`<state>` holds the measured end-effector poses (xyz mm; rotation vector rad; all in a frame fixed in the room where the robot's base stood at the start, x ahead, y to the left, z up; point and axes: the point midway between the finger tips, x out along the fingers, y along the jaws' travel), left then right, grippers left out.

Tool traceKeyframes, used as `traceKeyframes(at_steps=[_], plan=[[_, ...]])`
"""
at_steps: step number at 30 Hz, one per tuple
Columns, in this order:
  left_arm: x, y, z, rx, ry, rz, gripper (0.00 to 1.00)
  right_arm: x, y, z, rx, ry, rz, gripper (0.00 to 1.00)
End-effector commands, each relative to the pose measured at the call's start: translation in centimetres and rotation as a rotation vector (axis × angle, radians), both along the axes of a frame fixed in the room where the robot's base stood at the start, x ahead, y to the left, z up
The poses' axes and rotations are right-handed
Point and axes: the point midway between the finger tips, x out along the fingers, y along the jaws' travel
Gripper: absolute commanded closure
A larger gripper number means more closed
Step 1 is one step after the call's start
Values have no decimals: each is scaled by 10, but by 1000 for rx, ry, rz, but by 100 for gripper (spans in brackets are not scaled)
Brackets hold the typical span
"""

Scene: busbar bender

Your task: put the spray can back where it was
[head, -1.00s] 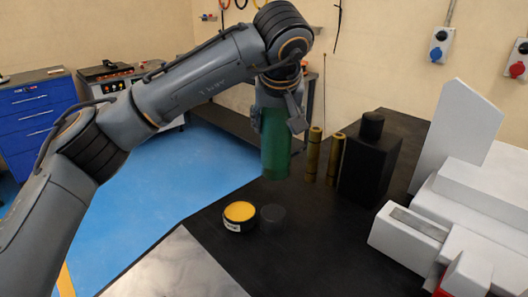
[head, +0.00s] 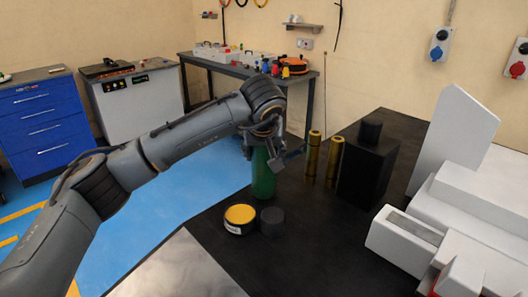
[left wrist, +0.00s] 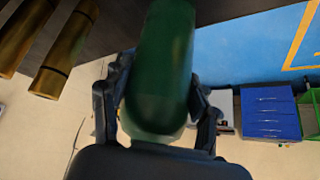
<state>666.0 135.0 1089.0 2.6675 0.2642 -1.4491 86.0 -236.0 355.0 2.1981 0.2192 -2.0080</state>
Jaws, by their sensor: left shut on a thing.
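The green spray can (head: 263,176) is upright at the far left part of the black table top, left of two brass cylinders. My left gripper (head: 262,146) is shut on its upper part from above and behind. In the left wrist view the green can (left wrist: 162,70) lies between the two fingers of the left gripper (left wrist: 160,105). The can's base appears at or very close to the table; contact cannot be told for sure. My right gripper is not in view.
A round tin with a yellow top (head: 240,217) and a dark round piece (head: 272,221) stand in front of the can. Two brass cylinders (head: 313,157) and a black bottle-shaped block (head: 368,170) stand to the right. A white machine (head: 470,210) fills the far right.

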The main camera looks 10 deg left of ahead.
Motion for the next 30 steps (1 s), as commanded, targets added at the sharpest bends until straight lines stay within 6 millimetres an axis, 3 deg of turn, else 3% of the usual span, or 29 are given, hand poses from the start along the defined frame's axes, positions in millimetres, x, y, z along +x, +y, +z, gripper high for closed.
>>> traceKeyframes(at_steps=[4, 5, 8, 21, 30], plan=[[0, 0, -2, 0, -2, -1, 85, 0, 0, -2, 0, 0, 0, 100], [0, 0, -3, 0, 0, 0, 38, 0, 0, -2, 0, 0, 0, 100], [0, 0, -2, 0, 0, 0, 18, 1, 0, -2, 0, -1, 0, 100], [-2, -1, 4, -1, -1, -1, 17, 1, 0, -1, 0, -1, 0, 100], [-33, -7, 53, 1, -6, -1, 17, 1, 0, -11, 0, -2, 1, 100]])
